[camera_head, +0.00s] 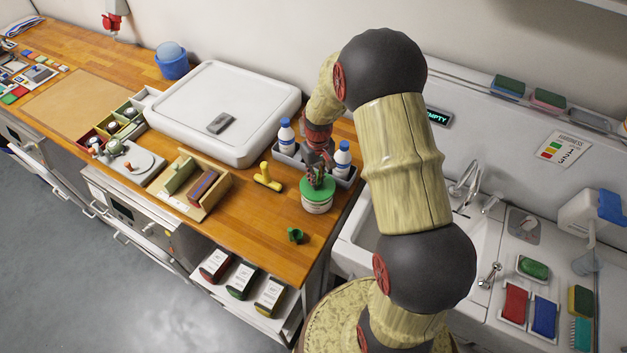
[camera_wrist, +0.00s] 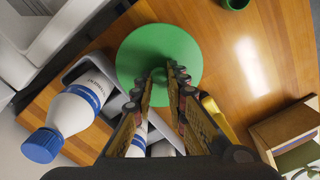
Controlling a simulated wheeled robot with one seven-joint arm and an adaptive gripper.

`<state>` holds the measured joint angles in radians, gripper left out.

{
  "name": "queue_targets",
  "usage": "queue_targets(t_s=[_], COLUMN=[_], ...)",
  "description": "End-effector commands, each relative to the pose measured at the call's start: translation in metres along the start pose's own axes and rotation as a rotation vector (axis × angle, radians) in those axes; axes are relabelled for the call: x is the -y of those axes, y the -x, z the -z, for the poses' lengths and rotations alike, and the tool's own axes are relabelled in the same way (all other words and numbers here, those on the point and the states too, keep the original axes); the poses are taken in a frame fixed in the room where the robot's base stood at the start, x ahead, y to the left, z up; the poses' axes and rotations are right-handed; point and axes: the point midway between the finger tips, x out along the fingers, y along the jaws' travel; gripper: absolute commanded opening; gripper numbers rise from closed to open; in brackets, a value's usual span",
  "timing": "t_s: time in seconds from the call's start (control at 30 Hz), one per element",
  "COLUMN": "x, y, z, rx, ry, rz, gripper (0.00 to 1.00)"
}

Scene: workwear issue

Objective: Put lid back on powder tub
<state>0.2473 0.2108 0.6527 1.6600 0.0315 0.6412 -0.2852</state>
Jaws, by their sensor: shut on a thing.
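The white powder tub (camera_head: 317,206) stands near the front right of the wooden counter. The round green lid (camera_head: 309,194) lies level over its mouth, touching or very close; I cannot tell if it is fully seated. My gripper (camera_head: 318,181) points down from above and is shut on the lid at its middle. In the wrist view the lid (camera_wrist: 140,52) shows as a green disc beneath my fingertips (camera_wrist: 160,77). The part held between the fingers is mostly hidden, and the tub is hidden under the lid there.
White bottles with blue caps (camera_head: 286,135) stand in a grey tray (camera_head: 349,182) close behind the tub. A yellow tool (camera_head: 267,177) lies to the left. A small green item (camera_head: 295,235) lies in front, near the counter edge. The sink (camera_head: 462,205) is to the right.

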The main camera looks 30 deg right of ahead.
Motion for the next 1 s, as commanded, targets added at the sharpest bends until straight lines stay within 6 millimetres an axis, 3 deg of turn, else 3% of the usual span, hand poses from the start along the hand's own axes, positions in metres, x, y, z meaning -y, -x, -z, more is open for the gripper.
queue_targets(t_s=[0.17,0.2,0.53,0.77,1.0], x=[0.0000,0.0000,0.0000,0.0000,0.0000], y=[0.0001,0.0001,0.0001,0.0000,0.0000], z=[0.0000,0.0000,0.0000,0.0000,0.0000], rx=[0.000,0.000,0.000,0.000,0.000], ry=[0.000,0.000,0.000,0.000,0.000], rz=[0.000,0.000,0.000,0.000,0.000], gripper=[0.00,0.17,0.35,0.36,0.50])
